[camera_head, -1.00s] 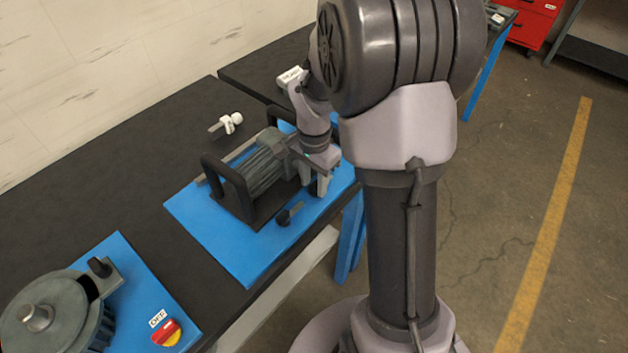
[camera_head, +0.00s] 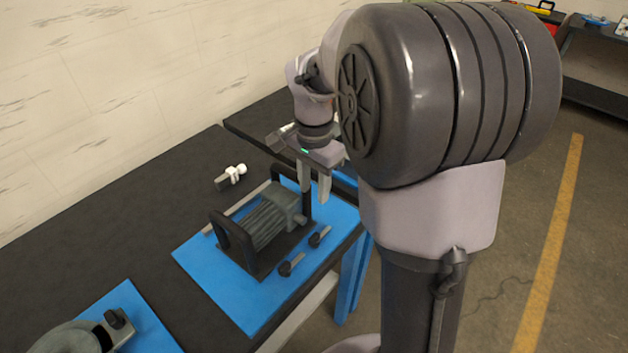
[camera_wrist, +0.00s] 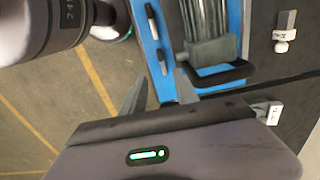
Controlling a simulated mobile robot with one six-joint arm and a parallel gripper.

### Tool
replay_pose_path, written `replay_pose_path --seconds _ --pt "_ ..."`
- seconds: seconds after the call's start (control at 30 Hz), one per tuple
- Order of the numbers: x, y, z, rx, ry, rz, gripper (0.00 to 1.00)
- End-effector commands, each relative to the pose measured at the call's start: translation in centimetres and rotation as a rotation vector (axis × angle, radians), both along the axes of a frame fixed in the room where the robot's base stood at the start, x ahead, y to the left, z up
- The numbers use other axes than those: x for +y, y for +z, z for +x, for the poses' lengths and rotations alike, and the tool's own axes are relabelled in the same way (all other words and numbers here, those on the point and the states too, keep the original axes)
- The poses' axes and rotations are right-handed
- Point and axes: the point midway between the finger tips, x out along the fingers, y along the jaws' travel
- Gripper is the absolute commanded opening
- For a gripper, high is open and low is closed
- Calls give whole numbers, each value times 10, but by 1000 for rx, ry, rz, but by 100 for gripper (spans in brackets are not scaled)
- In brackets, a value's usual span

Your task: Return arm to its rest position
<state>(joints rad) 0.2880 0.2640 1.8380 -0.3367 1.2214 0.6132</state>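My gripper (camera_head: 314,186) hangs over the far right part of the blue mat (camera_head: 208,271), above and beside a grey ribbed motor (camera_head: 268,218) with black handles. In the wrist view my gripper (camera_wrist: 155,92) has its two fingers apart with nothing between them. The motor (camera_wrist: 207,40) also shows there, beyond the fingertips. My arm is raised above the bench and hides part of the bench's right side in the head view.
Two small black-knobbed parts (camera_head: 291,264) (camera_head: 320,236) lie on the mat's front side. A white-and-grey piece (camera_head: 231,176) lies on the black bench (camera_head: 120,215) behind. A round grey machine (camera_head: 75,338) stands at the lower left. Open floor (camera_head: 550,215) is at the right.

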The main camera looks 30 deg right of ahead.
Motion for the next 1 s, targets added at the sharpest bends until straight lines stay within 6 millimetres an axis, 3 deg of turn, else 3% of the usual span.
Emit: replay_pose_path --seconds 0.37,0.43,0.53,0.6,0.7,0.83,1.0 --pt "1 0 0 -1 2 0 36" --pt "10 7 -6 -28 39 1 36" --pt "49 33 -35 -136 203 2 36" --pt "82 48 -68 -239 363 -2 36" --pt "121 53 -115 -379 574 -19 36" --pt "148 45 -157 -507 763 -45 36" --pt "158 40 -173 -560 841 -60 36"
